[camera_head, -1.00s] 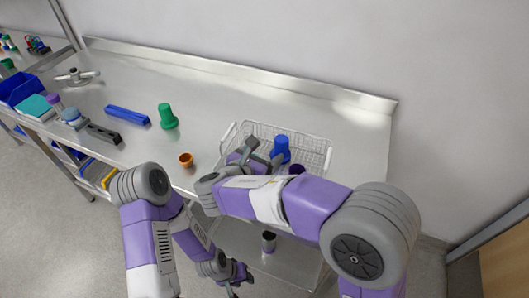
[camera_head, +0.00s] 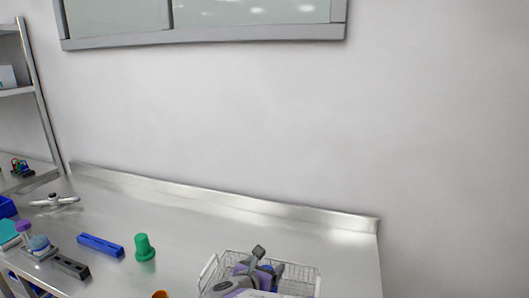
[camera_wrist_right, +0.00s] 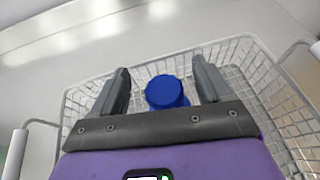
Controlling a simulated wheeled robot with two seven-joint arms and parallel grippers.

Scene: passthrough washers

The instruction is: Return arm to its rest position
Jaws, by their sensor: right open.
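My right gripper (camera_head: 262,268) is over the wire basket (camera_head: 222,262) at the bottom of the head view. In the right wrist view its two grey fingers (camera_wrist_right: 165,85) stand wide apart and hold nothing. A blue round-topped piece (camera_wrist_right: 165,92) shows between and beyond the fingers, inside the basket; whether they touch it I cannot tell. My left gripper is out of view.
On the steel table (camera_head: 190,225) stand a green piece (camera_head: 145,247), a blue bar (camera_head: 100,246), a dark block (camera_head: 71,267) and an orange cup (camera_head: 159,294). A raised edge (camera_head: 220,200) runs along the wall. The table behind the basket is clear.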

